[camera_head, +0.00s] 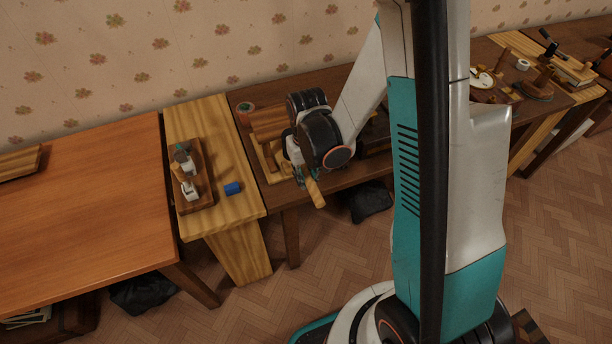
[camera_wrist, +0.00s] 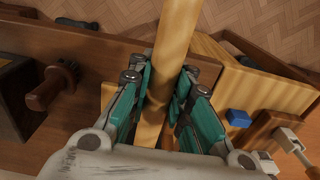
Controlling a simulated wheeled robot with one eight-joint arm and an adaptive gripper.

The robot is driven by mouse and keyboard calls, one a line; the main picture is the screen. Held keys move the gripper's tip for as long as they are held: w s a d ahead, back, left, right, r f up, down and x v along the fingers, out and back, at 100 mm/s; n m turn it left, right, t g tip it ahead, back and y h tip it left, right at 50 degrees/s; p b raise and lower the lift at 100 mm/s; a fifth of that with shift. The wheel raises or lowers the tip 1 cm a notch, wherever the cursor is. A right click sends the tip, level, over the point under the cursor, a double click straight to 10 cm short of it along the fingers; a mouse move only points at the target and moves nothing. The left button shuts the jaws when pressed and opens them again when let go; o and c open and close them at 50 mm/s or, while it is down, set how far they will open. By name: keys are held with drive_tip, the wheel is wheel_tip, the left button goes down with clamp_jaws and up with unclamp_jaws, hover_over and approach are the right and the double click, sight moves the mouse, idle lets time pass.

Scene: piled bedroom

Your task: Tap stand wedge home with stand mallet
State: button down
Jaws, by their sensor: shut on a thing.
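My gripper (camera_wrist: 160,82) is shut around a pale wooden handle (camera_wrist: 178,28), which I take to be the stand mallet's. The handle runs from the top edge of the wrist view down between the fingers. In the head view my gripper (camera_head: 300,176) is over the front of the dark table, and the handle (camera_head: 315,193) points toward the table's front edge. The mallet's head is not distinguishable. A light wooden frame (camera_head: 267,152), perhaps the stand, is just left of my gripper and partly covered by my wrist. I cannot make out the wedge.
A blue block (camera_head: 232,188) and a wooden tray (camera_head: 208,197) with white-and-dark items lie on the pale bench (camera_head: 238,222) to the left. Cluttered tables stand to the right. A dark bag (camera_head: 370,202) lies below the table.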

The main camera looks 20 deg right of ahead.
sight(305, 171)
wheel_tip(305, 171, down, 3)
drive_tip(key=shift+f+b, duration=0.1)
drive_tip(key=shift+b, duration=1.15)
drive_tip(key=r+p, duration=0.5)
drive_tip(key=r, duration=0.2)
drive_tip(key=shift+w+r, duration=0.15)
drive_tip(key=shift+w, duration=0.05)
wheel_tip(305, 171, down, 8)
drive_tip(key=b, duration=0.8)
drive_tip(key=shift+r, duration=0.2)
wheel_tip(305, 171, up, 10)
drive_tip(key=p, duration=0.7)
drive_tip(key=shift+f, duration=0.15)
